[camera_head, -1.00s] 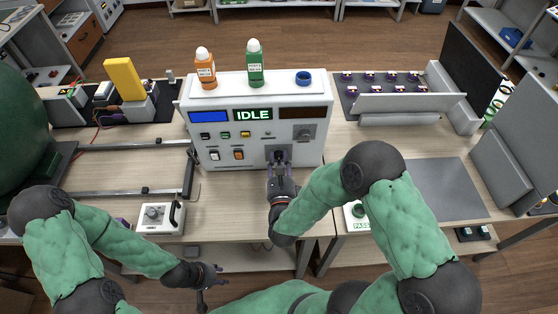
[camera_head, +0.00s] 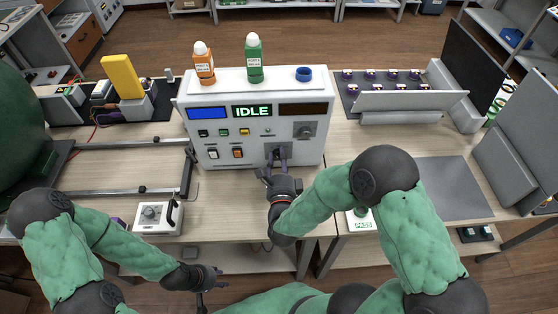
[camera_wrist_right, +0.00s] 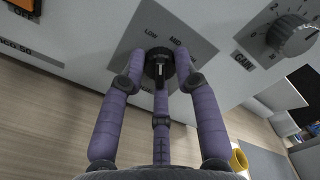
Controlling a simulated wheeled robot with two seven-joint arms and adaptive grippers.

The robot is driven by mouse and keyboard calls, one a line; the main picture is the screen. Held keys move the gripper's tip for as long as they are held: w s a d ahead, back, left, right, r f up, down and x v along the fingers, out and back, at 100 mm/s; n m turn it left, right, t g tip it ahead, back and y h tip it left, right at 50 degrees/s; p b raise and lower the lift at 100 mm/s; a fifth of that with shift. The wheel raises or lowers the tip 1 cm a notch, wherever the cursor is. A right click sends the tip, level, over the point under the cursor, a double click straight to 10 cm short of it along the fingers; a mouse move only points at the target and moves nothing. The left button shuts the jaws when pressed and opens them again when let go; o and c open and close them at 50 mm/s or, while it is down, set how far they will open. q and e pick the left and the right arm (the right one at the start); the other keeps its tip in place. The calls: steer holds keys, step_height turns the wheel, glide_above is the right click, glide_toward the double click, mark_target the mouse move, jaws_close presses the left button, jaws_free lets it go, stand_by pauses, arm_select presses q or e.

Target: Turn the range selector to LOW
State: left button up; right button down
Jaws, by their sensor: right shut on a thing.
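The range selector (camera_wrist_right: 158,64) is a dark round knob on a grey plate on the white instrument's front, with LOW and MID printed above it. My right gripper (camera_head: 278,153) reaches up to that plate in the head view. In the right wrist view its purple fingers (camera_wrist_right: 160,72) close around the knob and touch its sides. The fingers partly hide the knob and its scale, so I cannot tell its exact setting. The instrument (camera_head: 300,115) shows IDLE on its display (camera_head: 252,112). My left gripper (camera_head: 213,277) is empty, fingers apart, low in front of the bench.
The GAIN knob (camera_wrist_right: 290,36) sits right of the selector. Orange (camera_head: 204,66) and green (camera_head: 254,62) bottles and a blue ring (camera_head: 304,73) stand on the instrument. A small box with a dial (camera_head: 156,217) is at left. A PASS pad (camera_head: 361,221) lies near my right arm.

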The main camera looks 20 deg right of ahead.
steer(key=shift+n+b, duration=0.35)
steer(key=shift+n, duration=1.35)
steer(key=c, duration=0.9)
jaws_free()
steer(key=shift+a, duration=0.1)
steer(key=v, duration=1.2)
